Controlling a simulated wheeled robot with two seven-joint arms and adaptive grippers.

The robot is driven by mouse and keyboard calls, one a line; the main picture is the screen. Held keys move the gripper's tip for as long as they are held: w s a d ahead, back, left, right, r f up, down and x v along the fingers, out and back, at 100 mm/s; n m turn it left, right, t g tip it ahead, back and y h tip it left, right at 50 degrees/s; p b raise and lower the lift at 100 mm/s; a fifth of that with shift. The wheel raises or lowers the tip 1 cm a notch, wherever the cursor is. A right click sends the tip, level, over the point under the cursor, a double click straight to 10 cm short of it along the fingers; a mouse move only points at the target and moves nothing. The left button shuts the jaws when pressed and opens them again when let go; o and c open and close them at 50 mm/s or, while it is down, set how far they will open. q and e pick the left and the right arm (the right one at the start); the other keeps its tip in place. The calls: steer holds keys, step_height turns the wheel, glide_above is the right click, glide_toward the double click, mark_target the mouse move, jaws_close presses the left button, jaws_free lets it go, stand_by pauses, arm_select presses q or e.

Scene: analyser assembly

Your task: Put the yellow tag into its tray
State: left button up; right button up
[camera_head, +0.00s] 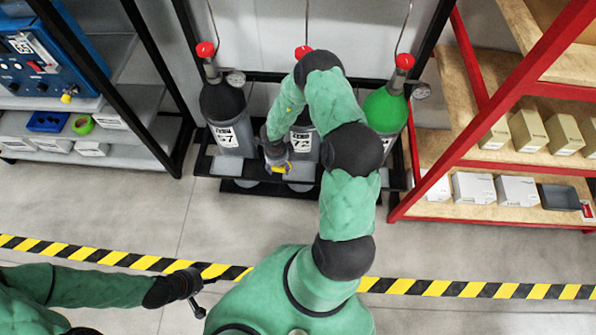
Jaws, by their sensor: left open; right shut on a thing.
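My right gripper (277,160) reaches out to the gas cylinder rack and is shut on the small yellow tag (279,169). The tag shows just below the fingers, in front of the middle cylinder (300,140) labelled 72. It is above the low black rack base (240,187), which has grey pads. I cannot tell whether the tag touches anything below it. A small blue tray (48,121) lies on the left shelf; I cannot tell which tray belongs to the tag. My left gripper (198,298) is open and empty, low over the floor at the lower left.
A dark cylinder (228,118) labelled 67 stands left in the rack, a green one (384,112) right, partly behind my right arm. A red-framed shelf (470,150) holds boxes. The striped floor is clear.

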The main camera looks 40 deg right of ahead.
steer(key=shift+n, duration=0.4)
steer(key=s, duration=0.4)
steer(key=s+a+r, duration=0.1)
steer(key=s, duration=0.6)
steer(key=shift+s+a+r+b, duration=0.3)
steer(key=shift+b, duration=0.1)
steer(key=b, duration=0.4)
glide_above(299, 173)
steer(key=f, duration=0.9)
steer(key=shift+s+a+f, duration=0.15)
steer(key=shift+s+a, duration=0.05)
steer(key=shift+a, duration=0.05)
steer(key=shift+w+d+f+b, duration=0.1)
steer(key=shift+d+f+b, duration=0.05)
steer(key=shift+f+b, duration=0.15)
step_height(299, 173, down, 3)
steer(key=shift+w+d+f+b, duration=0.1)
steer(key=shift+w+f+b, duration=0.05)
steer(key=shift+b, duration=0.75)
